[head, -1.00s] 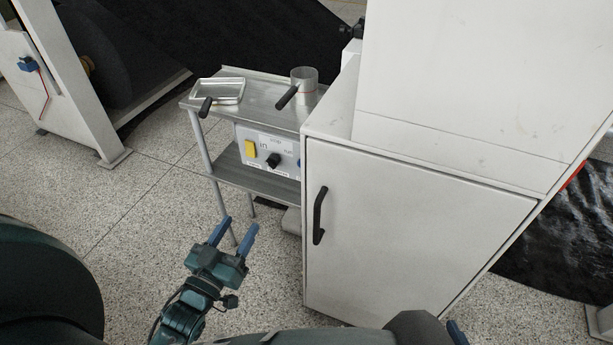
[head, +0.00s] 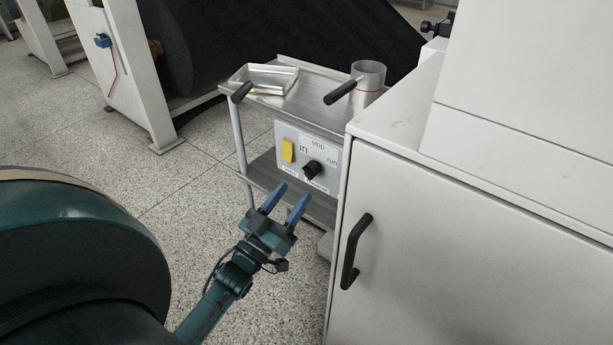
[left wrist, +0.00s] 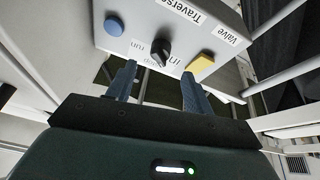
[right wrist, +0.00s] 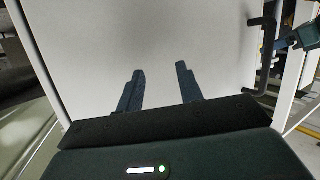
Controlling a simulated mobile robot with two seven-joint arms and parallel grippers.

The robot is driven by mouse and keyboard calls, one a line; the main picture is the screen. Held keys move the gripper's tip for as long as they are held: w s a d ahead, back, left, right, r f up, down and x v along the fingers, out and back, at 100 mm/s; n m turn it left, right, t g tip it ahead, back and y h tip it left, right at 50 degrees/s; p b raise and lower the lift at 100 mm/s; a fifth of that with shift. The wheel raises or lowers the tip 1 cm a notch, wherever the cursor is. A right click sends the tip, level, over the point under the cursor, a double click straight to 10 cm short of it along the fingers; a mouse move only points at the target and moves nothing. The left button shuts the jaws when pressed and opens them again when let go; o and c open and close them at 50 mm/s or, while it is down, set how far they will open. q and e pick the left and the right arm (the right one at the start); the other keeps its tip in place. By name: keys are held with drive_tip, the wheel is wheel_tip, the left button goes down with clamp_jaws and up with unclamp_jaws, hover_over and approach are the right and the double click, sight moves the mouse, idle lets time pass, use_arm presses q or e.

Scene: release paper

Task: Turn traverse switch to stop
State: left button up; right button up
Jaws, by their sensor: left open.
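A grey control panel (head: 322,152) under the cart's top carries a black rotary knob (head: 311,169) with "in", "stop" and "run" printed around it. I cannot tell which word the knob points at. In the left wrist view the knob (left wrist: 161,52) stands in front of the fingers, beside the "Traverse" label (left wrist: 179,10). My left gripper (head: 291,190) is open and empty, in front of and below the panel, apart from the knob. My right gripper (right wrist: 160,70) is open and empty, facing a plain white surface (right wrist: 150,40); it is not in the head view.
A white cabinet (head: 450,230) with a black handle (head: 355,250) stands close on the right. The cart's top (head: 310,108) holds a tray (head: 265,77) and a metal cup (head: 369,80).

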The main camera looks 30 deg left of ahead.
sight(306, 175)
use_arm(q)
drive_tip(key=x, duration=0.6)
drive_tip(key=shift+w, duration=0.25)
drive_tip(key=c, duration=1)
